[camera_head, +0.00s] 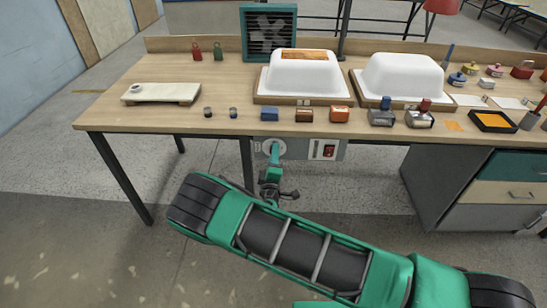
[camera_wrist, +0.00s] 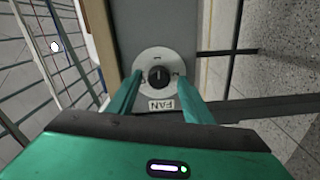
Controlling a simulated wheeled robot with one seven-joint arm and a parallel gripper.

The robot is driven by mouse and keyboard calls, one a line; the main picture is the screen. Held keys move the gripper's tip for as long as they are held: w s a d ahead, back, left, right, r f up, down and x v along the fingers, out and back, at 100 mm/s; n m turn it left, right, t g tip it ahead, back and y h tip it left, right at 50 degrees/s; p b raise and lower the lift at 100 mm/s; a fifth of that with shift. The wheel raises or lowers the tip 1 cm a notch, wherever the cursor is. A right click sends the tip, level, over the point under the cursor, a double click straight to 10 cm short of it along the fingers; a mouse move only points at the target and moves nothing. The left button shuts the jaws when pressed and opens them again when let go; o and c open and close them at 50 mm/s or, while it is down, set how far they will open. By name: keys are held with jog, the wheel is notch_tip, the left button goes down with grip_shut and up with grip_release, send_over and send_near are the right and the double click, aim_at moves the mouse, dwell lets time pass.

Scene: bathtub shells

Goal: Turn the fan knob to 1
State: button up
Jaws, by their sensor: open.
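The fan knob (camera_wrist: 157,75) is a small dark knob at the centre of a round pale dial (camera_wrist: 152,57), above a plate reading FAN (camera_wrist: 160,104) in the wrist view. The marks around the dial are too small to read surely, and I cannot tell which one the knob points to. My gripper (camera_wrist: 154,80) is open, with one green finger on each side of the knob and visible gaps to it. In the head view, my gripper (camera_head: 273,158) is at the dial (camera_head: 273,148) on the grey panel below the bench edge. The fan (camera_head: 269,35) stands at the back of the bench.
A red switch (camera_head: 329,151) sits on the same panel, right of the dial. The wooden bench (camera_head: 165,119) is above it, bearing two white tub shells (camera_head: 303,73) (camera_head: 400,80) and several small blocks. A drawer cabinet (camera_head: 490,190) stands at the right. Floor left of my arm is clear.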

jog(key=s, duration=1)
jog(key=shift+s+a, duration=0.15)
jog(key=shift+s, duration=0.05)
